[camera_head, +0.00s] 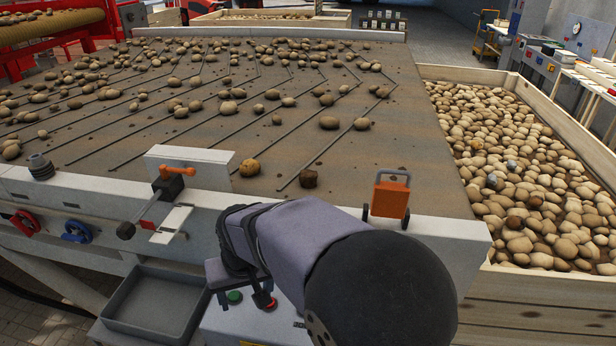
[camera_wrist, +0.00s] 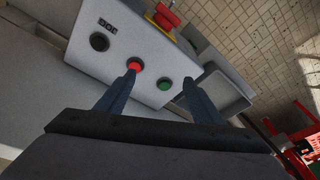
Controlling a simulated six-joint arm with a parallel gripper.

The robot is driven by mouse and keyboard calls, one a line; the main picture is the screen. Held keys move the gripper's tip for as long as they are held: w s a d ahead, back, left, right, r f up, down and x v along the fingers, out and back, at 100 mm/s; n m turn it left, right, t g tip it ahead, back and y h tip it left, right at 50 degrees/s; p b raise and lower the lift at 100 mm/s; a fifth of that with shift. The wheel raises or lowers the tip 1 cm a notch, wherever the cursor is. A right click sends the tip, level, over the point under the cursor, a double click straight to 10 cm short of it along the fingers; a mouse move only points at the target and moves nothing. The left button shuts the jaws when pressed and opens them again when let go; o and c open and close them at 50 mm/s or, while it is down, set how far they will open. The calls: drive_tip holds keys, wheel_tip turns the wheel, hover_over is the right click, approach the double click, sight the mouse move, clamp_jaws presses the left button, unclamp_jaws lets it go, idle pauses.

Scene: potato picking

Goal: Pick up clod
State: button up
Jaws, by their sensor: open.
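A dark brown, blocky clod (camera_head: 308,179) lies on the brown conveyor belt (camera_head: 400,150) near its front edge in the head view. The clod is not in the wrist view.
Many potatoes lie over the belt's middle and back. A wooden crate (camera_head: 470,72) full of potatoes stands on the right. An orange bracket (camera_head: 390,198) and a white plate (camera_head: 190,156) rise at the belt's front edge. A grey tray (camera_head: 150,303) sits below left.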

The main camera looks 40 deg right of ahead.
drive_tip(key=w+d+r+m+t+h+p, duration=0.1)
drive_tip(key=w+d+r+m+t+p, duration=0.2)
drive_tip(key=w+r, duration=0.95)
drive_tip(key=w+d+r+m+t+h, duration=0.1)
drive_tip(key=w+d+r+m+t, duration=0.35)
drive_tip(key=w+r, duration=0.8)
drive_tip(key=n+g, duration=0.6)
drive_tip(key=n, duration=0.1)
approach(309, 176)
wheel_tip(309, 176, down, 2)
drive_tip(key=d, duration=0.1)
drive_tip(key=shift+m+y, duration=0.25)
drive_tip(key=shift+y, duration=0.05)
drive_tip(key=shift+w+p+x, duration=0.2)
drive_tip(key=shift+p+x, duration=1.65)
drive_tip(key=shift+x, duration=2)
drive_tip(key=shift+a+r, duration=0.1)
drive_tip(key=shift+a, duration=0.05)
drive_tip(key=c, duration=1.2)
